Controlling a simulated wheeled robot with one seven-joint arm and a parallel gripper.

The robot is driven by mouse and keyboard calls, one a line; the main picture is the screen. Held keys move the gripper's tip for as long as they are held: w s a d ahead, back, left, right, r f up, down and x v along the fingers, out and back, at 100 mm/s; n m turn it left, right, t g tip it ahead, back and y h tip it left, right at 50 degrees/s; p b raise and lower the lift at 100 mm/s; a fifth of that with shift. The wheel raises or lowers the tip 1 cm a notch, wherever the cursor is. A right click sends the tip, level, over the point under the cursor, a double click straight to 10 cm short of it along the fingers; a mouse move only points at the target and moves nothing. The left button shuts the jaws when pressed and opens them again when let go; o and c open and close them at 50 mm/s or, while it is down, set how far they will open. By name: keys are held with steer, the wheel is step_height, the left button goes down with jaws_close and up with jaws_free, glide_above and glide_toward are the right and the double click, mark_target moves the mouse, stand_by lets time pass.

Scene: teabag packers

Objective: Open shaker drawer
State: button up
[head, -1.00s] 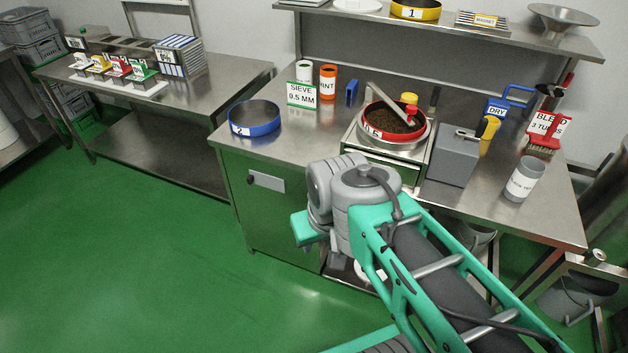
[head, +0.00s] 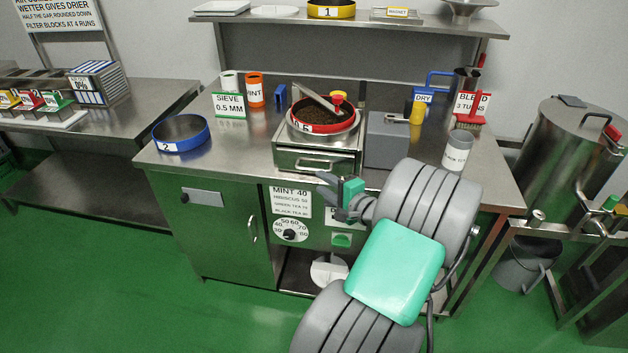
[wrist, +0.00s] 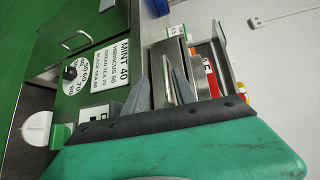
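The shaker is a steel box on the bench with a red-rimmed sieve (head: 323,122) of dark tea on top. Its drawer front (head: 290,158) faces me with a bar handle (head: 313,163) and looks shut. My gripper (head: 327,184) is just in front of and below the drawer, near the bench's front edge. In the wrist view, the two grey fingers of my gripper (wrist: 159,88) are spread apart, with the steel drawer front (wrist: 160,62) showing between and beyond them. I cannot tell whether they touch the handle.
A cabinet door (head: 212,225) and a dial (head: 290,230) lie below the bench top. A blue-rimmed sieve (head: 181,134) sits left of the shaker, a grey box (head: 388,140) right. A white cup (head: 457,151) stands near the front right edge.

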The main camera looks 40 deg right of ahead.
steer(key=w+d+m, duration=0.1)
steer(key=w+d, duration=0.1)
steer(key=w, duration=0.4)
steer(key=shift+w+d+f+h+p, duration=0.15)
steer(key=shift+w+f+h+p, duration=0.2)
steer(key=shift+f+h, duration=0.05)
jaws_close()
stand_by(1.1)
